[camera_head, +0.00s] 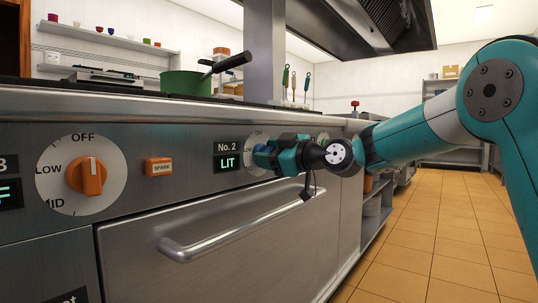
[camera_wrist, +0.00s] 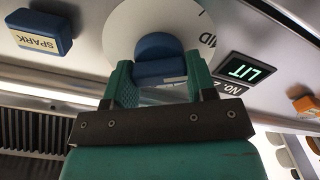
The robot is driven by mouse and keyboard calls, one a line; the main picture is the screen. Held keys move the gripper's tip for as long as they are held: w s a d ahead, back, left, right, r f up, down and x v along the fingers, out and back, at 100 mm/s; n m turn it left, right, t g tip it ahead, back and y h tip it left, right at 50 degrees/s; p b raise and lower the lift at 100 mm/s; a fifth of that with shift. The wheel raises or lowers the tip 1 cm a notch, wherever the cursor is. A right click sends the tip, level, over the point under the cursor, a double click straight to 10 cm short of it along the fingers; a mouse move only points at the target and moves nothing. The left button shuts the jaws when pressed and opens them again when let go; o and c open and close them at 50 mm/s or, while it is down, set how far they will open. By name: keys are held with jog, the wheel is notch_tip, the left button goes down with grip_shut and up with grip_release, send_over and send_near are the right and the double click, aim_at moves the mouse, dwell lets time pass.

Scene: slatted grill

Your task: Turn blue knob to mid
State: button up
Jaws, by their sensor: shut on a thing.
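The blue knob (camera_wrist: 158,46) sits on a white round dial (camera_wrist: 122,32) on the panel. In the wrist view my gripper (camera_wrist: 158,72) has its two green fingers on either side of the knob, shut on it. Part of the word MID shows on the dial to the right of the knob. In the head view my gripper (camera_head: 268,157) is at the panel and hides most of the blue knob and dial. The knob's exact pointing angle cannot be told. The No. 2 display (camera_head: 228,162) reads LIT; it also shows in the wrist view (camera_wrist: 246,70).
An orange knob (camera_head: 87,176) on its own dial is at the left, beside an orange SPARK button (camera_head: 159,167). A blue SPARK button (camera_wrist: 40,32) is in the wrist view. An oven handle (camera_head: 240,222) juts out below. A green pot (camera_head: 186,84) stands above. Floor at right is clear.

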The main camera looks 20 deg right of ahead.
jog(key=o, duration=0.9)
jog(key=shift+o, duration=0.2)
jog(key=p+v, duration=0.2)
jog(key=v, duration=1.5)
jog(key=shift+s, duration=0.15)
jog(key=shift+d, duration=0.1)
